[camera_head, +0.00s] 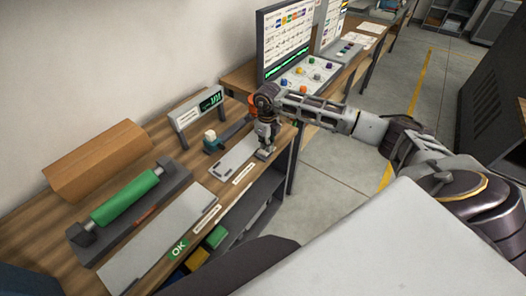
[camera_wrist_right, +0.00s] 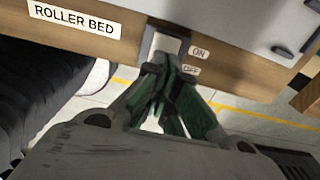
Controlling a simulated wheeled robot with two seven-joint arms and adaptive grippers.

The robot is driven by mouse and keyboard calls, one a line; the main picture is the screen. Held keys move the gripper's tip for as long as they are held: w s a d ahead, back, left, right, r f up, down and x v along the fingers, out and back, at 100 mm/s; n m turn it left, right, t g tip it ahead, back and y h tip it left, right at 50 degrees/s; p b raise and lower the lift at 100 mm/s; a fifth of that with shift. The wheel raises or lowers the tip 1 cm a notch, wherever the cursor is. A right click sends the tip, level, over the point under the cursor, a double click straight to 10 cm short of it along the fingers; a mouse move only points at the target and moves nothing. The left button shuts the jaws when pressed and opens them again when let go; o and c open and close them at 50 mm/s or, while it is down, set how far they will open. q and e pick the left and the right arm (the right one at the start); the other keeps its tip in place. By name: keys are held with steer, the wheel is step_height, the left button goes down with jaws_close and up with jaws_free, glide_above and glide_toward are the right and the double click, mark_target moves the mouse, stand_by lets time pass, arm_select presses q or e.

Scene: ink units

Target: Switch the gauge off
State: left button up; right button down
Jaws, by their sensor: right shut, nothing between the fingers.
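The gauge (camera_head: 210,101) stands at the back of the wooden bench, and its dark display shows lit green digits. In the right wrist view a pale rocker switch (camera_wrist_right: 167,43) in a dark frame sits on the bench's front edge, beside the ON label (camera_wrist_right: 199,52) and the OFF label (camera_wrist_right: 191,69). My right gripper (camera_head: 265,153) is shut and empty, pointing down at the bench's front edge. In the right wrist view its fingertips (camera_wrist_right: 168,68) are at the lower end of the switch; I cannot tell whether they touch it. My left gripper is out of view.
A green roller (camera_head: 125,198) lies in a dark holder on the bench, near a wooden block (camera_head: 97,158). A small teal-based object (camera_head: 212,142) stands near the gauge. A ROLLER BED label (camera_wrist_right: 74,18) is left of the switch. A monitor (camera_head: 286,38) stands farther back.

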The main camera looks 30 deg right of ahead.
steer(key=shift+f+b, duration=0.8)
steer(key=shift+f, duration=0.35)
stand_by(1.3)
steer(key=shift+r, duration=0.2)
steer(key=shift+r+p, duration=1.9)
steer(key=shift+r, duration=1.5)
